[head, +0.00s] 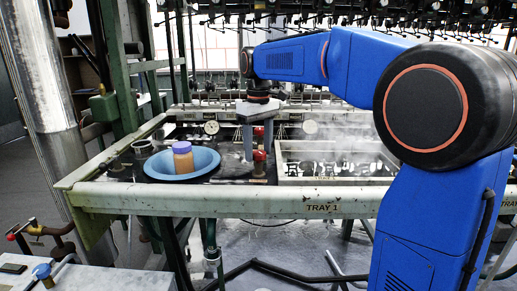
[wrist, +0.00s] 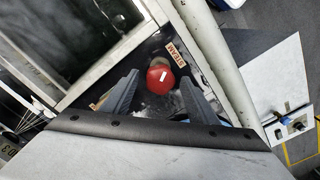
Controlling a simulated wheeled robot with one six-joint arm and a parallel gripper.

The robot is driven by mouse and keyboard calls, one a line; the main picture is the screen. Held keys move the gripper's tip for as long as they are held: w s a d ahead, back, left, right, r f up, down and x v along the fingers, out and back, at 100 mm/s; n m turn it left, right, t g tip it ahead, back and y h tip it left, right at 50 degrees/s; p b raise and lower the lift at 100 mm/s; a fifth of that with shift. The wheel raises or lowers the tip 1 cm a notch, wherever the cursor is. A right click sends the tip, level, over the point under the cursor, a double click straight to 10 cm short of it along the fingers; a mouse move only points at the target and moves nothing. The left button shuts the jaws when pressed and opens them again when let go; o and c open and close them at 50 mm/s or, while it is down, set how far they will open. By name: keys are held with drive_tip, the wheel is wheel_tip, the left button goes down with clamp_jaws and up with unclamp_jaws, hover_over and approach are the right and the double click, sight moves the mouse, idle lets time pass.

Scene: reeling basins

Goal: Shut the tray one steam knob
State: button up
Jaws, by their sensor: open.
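The steam knob (wrist: 160,78) is red and round with a white mark on top. It sits on a dark panel next to a label reading STEAM (wrist: 175,55). My gripper (wrist: 160,84) is open, with one finger on each side of the knob and gaps showing. In the head view my gripper (head: 258,147) points straight down above a red knob (head: 259,157). The front rail (head: 322,207) is marked TRAY 1. Whether the fingers reach down beside the knob I cannot tell.
A blue bowl (head: 158,166) with a purple-lidded jar (head: 183,158) stands left of my gripper. A steaming basin (head: 335,179) with several dark items lies to the right. A dial gauge (head: 211,127) stands behind. Another label (wrist: 97,105) is partly hidden by a finger.

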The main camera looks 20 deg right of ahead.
sight(258, 152)
drive_tip(key=c, duration=1.1)
drive_tip(key=shift+o, duration=0.2)
drive_tip(key=shift+m, duration=3)
drive_tip(key=o, duration=1.1)
drive_tip(key=shift+c, duration=0.2)
drive_tip(key=shift+r, duration=0.1)
wheel_tip(258, 152, up, 17)
drive_tip(key=shift+r, duration=0.15)
